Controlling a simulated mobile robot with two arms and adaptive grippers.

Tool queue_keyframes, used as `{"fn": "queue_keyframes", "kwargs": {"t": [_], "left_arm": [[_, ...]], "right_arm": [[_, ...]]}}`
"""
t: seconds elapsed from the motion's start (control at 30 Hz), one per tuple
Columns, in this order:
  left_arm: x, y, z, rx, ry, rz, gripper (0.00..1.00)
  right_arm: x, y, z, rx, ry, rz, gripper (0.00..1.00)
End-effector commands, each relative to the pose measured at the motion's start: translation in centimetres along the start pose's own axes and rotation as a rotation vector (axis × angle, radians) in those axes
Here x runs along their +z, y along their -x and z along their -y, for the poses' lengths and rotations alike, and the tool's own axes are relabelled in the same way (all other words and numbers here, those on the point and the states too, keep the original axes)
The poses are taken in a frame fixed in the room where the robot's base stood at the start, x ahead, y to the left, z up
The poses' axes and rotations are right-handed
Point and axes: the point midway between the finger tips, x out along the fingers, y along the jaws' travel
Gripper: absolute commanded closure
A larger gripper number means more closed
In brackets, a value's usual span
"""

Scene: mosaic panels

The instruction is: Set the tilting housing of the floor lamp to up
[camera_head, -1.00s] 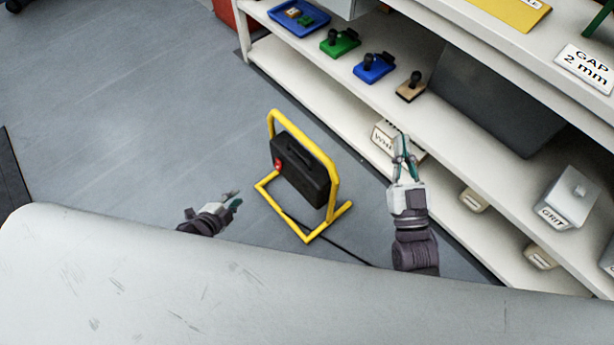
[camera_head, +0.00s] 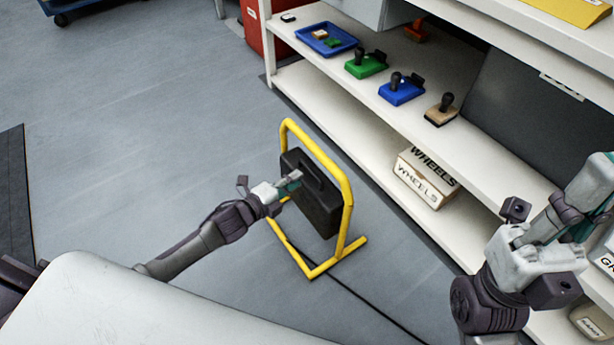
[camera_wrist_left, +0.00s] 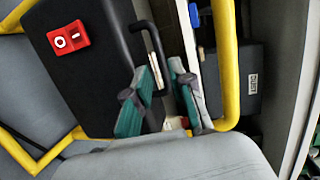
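The floor lamp stands on the floor. Its black housing (camera_head: 318,208) hangs inside a yellow tubular stand (camera_head: 349,195). In the left wrist view the housing (camera_wrist_left: 85,85) fills the upper left, with a red switch (camera_wrist_left: 69,39) and a black bar handle (camera_wrist_left: 152,38). My left gripper (camera_head: 294,183) is at the housing's near upper side. In the left wrist view its teal-padded fingers (camera_wrist_left: 160,100) are apart, with the handle between them; contact is unclear. My right gripper (camera_head: 588,205) is at the right, away from the lamp, its finger gap not clear.
A white shelf unit (camera_head: 385,125) stands behind and right of the lamp. It carries a blue tray (camera_head: 310,36), a green stamp (camera_head: 366,67), a blue stamp (camera_head: 401,92) and a WHEELS box (camera_head: 420,187). A dark cable (camera_head: 370,298) runs along the floor.

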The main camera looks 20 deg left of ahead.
Motion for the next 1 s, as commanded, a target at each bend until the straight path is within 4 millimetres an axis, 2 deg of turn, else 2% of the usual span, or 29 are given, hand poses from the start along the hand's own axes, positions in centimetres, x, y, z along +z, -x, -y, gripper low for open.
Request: {"fn": "queue_keyframes", "kwargs": {"t": [0.03,0.1,0.33,0.7,0.83,1.0], "left_arm": [[0.0,-1.3,-0.2,-0.004,-0.001,-0.001,0.77],[0.0,-2.5,-0.2,-0.003,-0.001,0.0,0.77],[0.0,-5.1,-0.1,-0.001,0.001,0.0,0.77],[0.0,-5.5,0.0,0.0,0.002,0.0,0.77],[0.0,-5.5,0.0,0.0,0.002,0.0,0.99],[0.0,-5.5,0.0,0.001,0.002,0.0,1.0]], "right_arm": [[0.1,0.2,0.0,-0.006,0.002,-0.018,1.0],[0.2,-0.1,0.0,-0.012,0.004,-0.032,1.0],[0.3,-0.8,0.1,-0.025,0.008,-0.062,1.0],[0.3,-1.1,0.1,-0.028,0.009,-0.066,1.0],[0.3,-1.1,0.1,-0.028,0.009,-0.066,1.0],[0.3,-1.1,0.1,-0.028,0.009,-0.066,1.0]]}}
